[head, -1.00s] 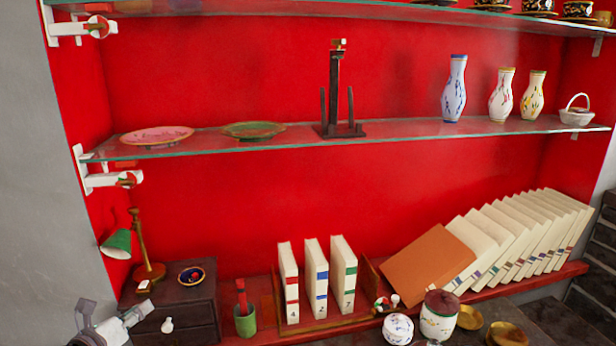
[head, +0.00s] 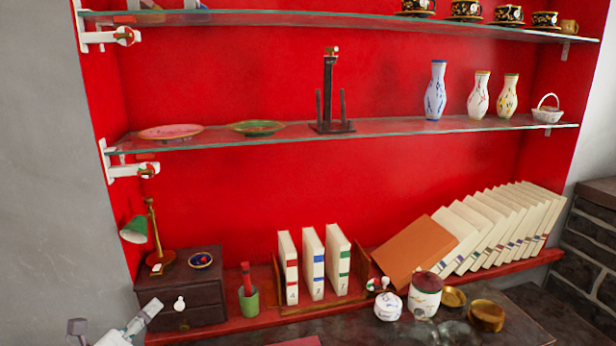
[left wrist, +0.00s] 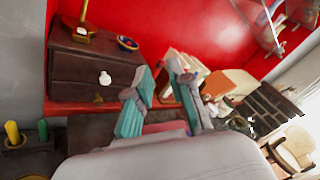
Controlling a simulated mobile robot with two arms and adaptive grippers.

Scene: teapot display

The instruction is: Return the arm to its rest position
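My left gripper (head: 115,316) is at the bottom left of the head view, partly cut off by the lower edge. It is in front of the small dark drawer cabinet (head: 205,292). In the left wrist view its two teal-padded fingers (left wrist: 160,78) stand apart with nothing between them, so it is open and empty. The cabinet (left wrist: 85,75) with its white knob is beyond and left of the fingers there. My right gripper is not in view.
Glass shelves (head: 260,138) hold plates, a dark stand and vases. Below stand a green lamp (head: 134,229), a red-and-green pot (head: 248,300), upright books (head: 312,265), leaning books (head: 480,235), lidded jars (head: 425,297) and brass dishes (head: 486,316). Grey wall is at left.

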